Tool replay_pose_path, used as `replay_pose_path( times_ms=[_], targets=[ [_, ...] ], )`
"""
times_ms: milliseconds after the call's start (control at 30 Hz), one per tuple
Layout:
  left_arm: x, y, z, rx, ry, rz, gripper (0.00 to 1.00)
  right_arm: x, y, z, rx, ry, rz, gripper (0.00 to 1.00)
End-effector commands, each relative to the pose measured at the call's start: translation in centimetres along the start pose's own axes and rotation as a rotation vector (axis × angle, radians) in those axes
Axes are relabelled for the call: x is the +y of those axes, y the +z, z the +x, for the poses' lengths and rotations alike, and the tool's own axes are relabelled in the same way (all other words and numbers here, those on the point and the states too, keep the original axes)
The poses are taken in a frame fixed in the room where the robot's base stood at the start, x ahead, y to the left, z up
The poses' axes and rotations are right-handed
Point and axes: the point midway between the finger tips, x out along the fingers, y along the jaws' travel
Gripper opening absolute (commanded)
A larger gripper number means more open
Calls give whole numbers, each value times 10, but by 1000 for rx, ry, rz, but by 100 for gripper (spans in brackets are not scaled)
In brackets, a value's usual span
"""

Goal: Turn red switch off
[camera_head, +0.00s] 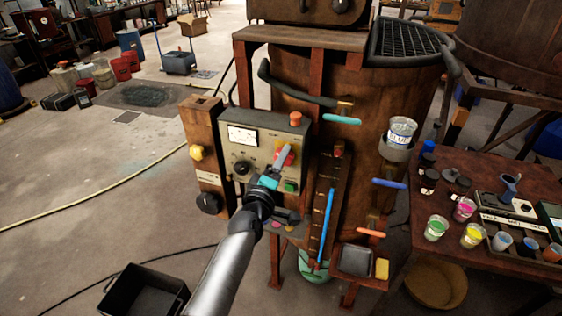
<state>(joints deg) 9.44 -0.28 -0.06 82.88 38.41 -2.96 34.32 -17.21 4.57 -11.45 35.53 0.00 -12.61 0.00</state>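The red switch (291,158) is on the front of a beige control panel (240,172) fixed to the rusty vat. Part of the switch is hidden behind a grey piece that crosses it; I cannot tell its position. My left gripper (277,171) is at the end of the arm that rises from the bottom of the picture. It is right in front of the panel, at or just below the red switch. I cannot tell whether it touches the switch, nor how far apart its fingers are. My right gripper is out of view.
The panel also has a dial gauge (243,135), a black knob (242,167), a green button (290,187) and an orange knob (295,118) on top. A table (490,256) with cups of paint stands right. A black bin (146,291) is on the floor, front left.

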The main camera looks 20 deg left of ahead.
Motion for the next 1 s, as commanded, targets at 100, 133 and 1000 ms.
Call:
replay_pose_path(
  times_ms=[100,133,1000],
  targets=[
    [0,0,0,-1,0,-3,75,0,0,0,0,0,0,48],
    [0,0,0,-1,0,-3,78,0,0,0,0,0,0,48],
    [-1,1,-60,-1,-2,1,92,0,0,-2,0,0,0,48]
  ],
)
